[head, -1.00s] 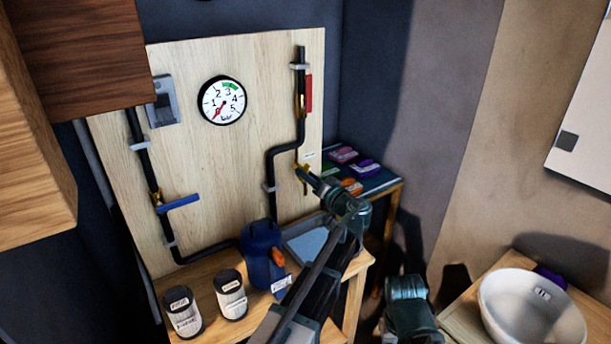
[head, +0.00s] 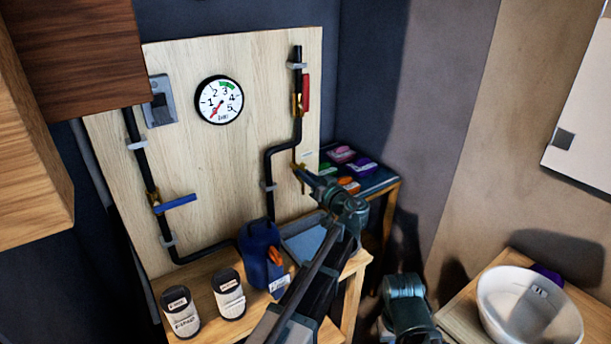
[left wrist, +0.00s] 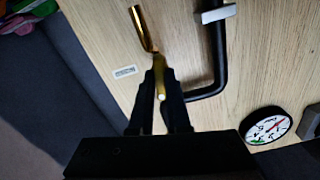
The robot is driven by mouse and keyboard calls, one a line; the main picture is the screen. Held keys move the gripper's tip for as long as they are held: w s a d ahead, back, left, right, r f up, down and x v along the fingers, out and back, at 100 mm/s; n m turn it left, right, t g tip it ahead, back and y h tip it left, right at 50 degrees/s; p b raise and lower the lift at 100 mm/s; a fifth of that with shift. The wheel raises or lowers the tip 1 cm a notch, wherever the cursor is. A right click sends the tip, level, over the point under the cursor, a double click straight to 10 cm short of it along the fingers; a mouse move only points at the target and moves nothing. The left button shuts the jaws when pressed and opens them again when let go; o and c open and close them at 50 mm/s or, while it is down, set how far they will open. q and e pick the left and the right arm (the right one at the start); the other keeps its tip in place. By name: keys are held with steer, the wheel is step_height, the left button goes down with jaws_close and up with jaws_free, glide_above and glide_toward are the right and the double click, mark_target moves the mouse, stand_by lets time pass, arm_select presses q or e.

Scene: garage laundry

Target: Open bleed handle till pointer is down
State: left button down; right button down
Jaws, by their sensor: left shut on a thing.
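The pressure gauge (head: 219,100) is a white dial with a green arc, mounted on the wooden board. Its red pointer slants down and left, toward the low end of the scale. The gauge also shows at the lower right of the left wrist view (left wrist: 268,127). My left gripper (head: 303,175) is at the right of the board, beside the black pipe. In the left wrist view my left gripper (left wrist: 161,92) is shut on the brass bleed handle (left wrist: 142,28); the handle's upper bent part stands clear of the fingers. My right gripper is not seen.
A red-handled valve (head: 305,93) sits above on the right pipe and a blue-handled valve (head: 177,203) on the left pipe. A blue jug (head: 259,250) and two labelled jars stand below. A white basin (head: 525,305) is at the lower right.

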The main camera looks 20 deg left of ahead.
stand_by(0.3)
arm_select(q)
steer(key=c, duration=0.9)
jaws_free()
